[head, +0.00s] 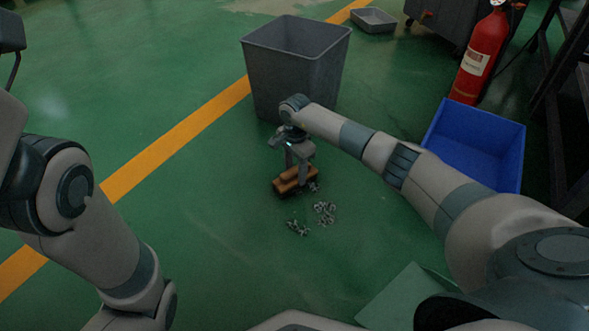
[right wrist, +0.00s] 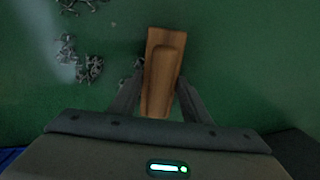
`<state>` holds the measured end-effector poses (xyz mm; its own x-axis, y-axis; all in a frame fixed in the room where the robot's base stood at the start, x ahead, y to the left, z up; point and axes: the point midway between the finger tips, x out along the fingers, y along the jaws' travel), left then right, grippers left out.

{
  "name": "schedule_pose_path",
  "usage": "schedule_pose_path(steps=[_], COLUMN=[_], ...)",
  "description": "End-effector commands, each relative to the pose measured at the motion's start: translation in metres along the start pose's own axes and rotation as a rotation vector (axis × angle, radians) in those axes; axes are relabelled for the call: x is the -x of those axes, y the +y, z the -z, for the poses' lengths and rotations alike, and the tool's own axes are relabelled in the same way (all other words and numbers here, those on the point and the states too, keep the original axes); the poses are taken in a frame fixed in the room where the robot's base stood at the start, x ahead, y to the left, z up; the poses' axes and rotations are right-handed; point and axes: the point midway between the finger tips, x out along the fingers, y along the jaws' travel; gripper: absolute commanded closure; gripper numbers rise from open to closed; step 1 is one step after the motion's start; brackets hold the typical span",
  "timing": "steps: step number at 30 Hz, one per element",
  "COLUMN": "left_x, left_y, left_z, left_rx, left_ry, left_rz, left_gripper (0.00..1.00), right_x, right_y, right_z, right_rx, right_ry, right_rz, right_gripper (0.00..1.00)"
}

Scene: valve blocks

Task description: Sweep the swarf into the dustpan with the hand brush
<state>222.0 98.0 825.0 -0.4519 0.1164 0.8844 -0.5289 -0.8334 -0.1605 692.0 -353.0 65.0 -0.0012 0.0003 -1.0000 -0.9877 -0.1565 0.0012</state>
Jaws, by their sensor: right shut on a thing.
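My right gripper (head: 297,165) is shut on the wooden hand brush (head: 290,185) and holds it low at the green floor. In the right wrist view the brush's brown block and handle (right wrist: 163,70) lie between the two fingers (right wrist: 158,100). Grey curly swarf lies in small heaps: one (head: 325,211) right of the brush, one (head: 298,228) nearer to me, and some (head: 313,187) close beside the brush. Swarf also shows in the right wrist view (right wrist: 90,68). A flat pale-green piece (head: 405,295) lies at the bottom; I cannot tell whether it is the dustpan. My left gripper is out of view.
A tall grey bin (head: 290,70) stands behind the brush. A blue bin (head: 475,145) is at the right, beside a red extinguisher (head: 480,58). A shallow grey tray (head: 373,20) lies at the back. A yellow line (head: 170,145) crosses the floor; the floor at left is clear.

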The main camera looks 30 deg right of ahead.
Motion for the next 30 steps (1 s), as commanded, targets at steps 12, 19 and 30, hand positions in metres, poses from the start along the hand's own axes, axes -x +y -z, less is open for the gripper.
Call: schedule_pose_path(steps=[12,19,30], left_x=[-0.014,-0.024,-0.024], left_y=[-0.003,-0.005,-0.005], left_z=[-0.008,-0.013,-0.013], left_rx=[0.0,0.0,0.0], left_ry=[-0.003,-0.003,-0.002], left_rz=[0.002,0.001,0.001], left_gripper=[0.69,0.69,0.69], right_x=[0.003,0.002,0.0], right_y=[0.013,0.026,0.028], right_z=[0.0,0.0,0.0], right_rx=[0.001,0.0,0.0], right_ry=[0.0,0.0,0.0], right_rz=[0.001,0.0,0.001], right_gripper=[0.75,0.75,0.75])
